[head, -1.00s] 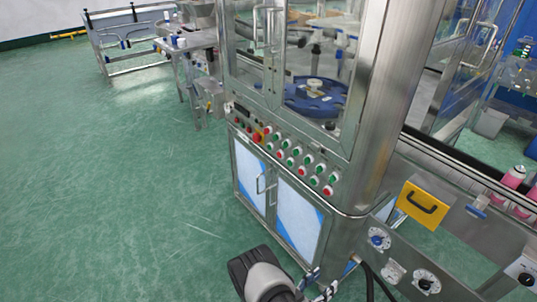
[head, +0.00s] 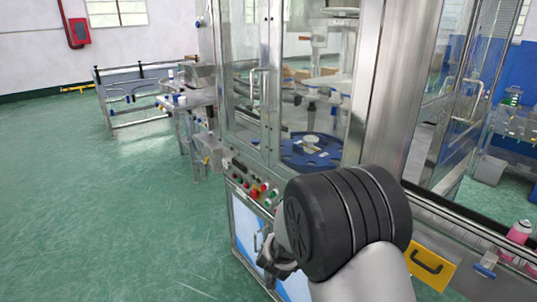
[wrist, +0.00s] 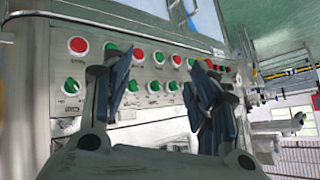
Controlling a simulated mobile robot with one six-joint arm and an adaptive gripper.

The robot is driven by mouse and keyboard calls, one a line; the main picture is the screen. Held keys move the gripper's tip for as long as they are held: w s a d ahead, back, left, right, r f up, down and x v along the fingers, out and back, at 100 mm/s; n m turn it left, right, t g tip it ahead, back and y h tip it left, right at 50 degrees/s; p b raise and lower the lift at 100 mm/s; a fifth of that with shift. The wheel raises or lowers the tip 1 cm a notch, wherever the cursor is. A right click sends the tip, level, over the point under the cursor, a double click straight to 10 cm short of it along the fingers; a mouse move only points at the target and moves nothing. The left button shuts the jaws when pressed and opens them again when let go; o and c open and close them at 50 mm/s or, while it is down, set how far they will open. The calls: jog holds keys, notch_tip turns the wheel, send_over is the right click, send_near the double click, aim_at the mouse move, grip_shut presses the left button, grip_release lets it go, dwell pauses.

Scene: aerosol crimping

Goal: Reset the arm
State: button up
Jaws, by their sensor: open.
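My gripper (wrist: 166,88) is open and empty in the wrist view, its two dark-padded fingers apart in front of the machine's button panel. In the head view it (head: 274,258) shows partly, at the front of the crimping machine, left of my large dark arm joint. The control panel (head: 250,188) carries several red and green buttons, which also show in the wrist view (wrist: 153,62). My arm hides the right part of the panel in the head view. I cannot tell how far the fingertips are from the buttons.
The machine's glass cabinet (head: 262,95) holds a blue rotary disc (head: 310,152). Pink cans (head: 518,232) stand on the conveyor at far right. A metal table (head: 130,95) stands behind left. The green floor at left is clear.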

jog(key=s+d+r+n+g+y, duration=0.1)
jog(key=s+r+n+g+y, duration=0.2)
jog(key=s+r, duration=1.2)
jog(key=s+d+r+n+g+h, duration=0.1)
jog(key=s+d, duration=0.3)
jog(key=s, duration=0.8)
jog(key=s+d+r+n+g+h, duration=0.1)
jog(key=s+d, duration=0.4)
jog(key=s, duration=0.6)
notch_tip(320, 180, up, 2)
jog(key=shift+s+d+r+n, duration=0.2)
jog(key=shift+s+n, duration=0.15)
jog(key=shift+n, duration=0.15)
